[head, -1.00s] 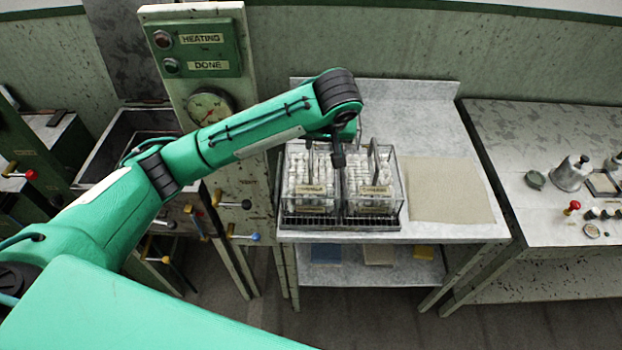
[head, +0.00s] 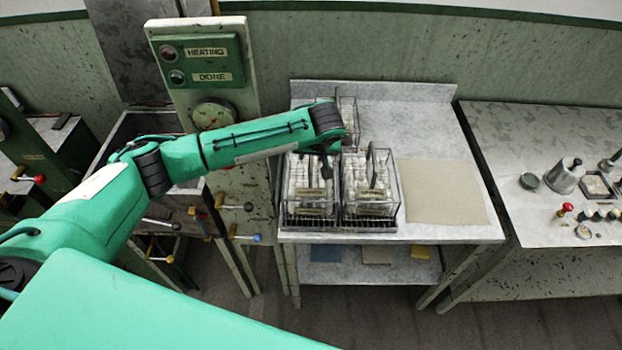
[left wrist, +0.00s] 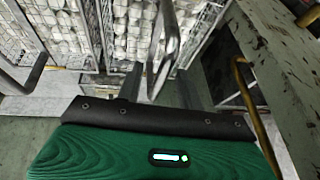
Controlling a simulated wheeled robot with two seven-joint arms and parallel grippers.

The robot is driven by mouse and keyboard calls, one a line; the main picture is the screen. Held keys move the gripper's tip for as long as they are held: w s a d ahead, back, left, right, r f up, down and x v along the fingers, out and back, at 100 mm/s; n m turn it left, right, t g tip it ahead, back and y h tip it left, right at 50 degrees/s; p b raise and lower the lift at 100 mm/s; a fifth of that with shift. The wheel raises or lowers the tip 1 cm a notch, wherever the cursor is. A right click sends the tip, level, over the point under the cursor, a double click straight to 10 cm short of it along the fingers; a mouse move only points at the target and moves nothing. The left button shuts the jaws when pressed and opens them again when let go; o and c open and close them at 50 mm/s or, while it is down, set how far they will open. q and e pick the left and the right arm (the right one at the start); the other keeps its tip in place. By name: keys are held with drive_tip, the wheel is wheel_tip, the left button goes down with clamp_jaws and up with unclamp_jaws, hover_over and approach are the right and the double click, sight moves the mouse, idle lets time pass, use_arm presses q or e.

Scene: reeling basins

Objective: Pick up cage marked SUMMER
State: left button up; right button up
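One is at the front left (head: 310,198), one at the front right (head: 370,198), and another partly hidden one is behind (head: 349,118). The front labels are too small to read, so I cannot tell which says SUMMER. My left gripper (head: 326,170) is over the front left cage, its tips small in the head view. In the left wrist view its fingers (left wrist: 163,88) look apart, with a metal cage handle (left wrist: 168,45) between or just beyond them. I cannot see contact. My right gripper is out of view.
A beige mat (head: 447,191) lies clear to the right of the cages. A green panel labelled HEATING and DONE (head: 198,62) stands on a post at left, above levers with coloured knobs. A second table (head: 545,130) at right holds small metal items.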

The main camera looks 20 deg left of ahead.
use_arm(q)
drive_tip(key=shift+p+x, duration=0.45)
drive_tip(key=shift+x, duration=1.15)
drive_tip(key=shift+w+r, duration=0.1)
drive_tip(key=shift+w, duration=0.05)
clamp_jaws()
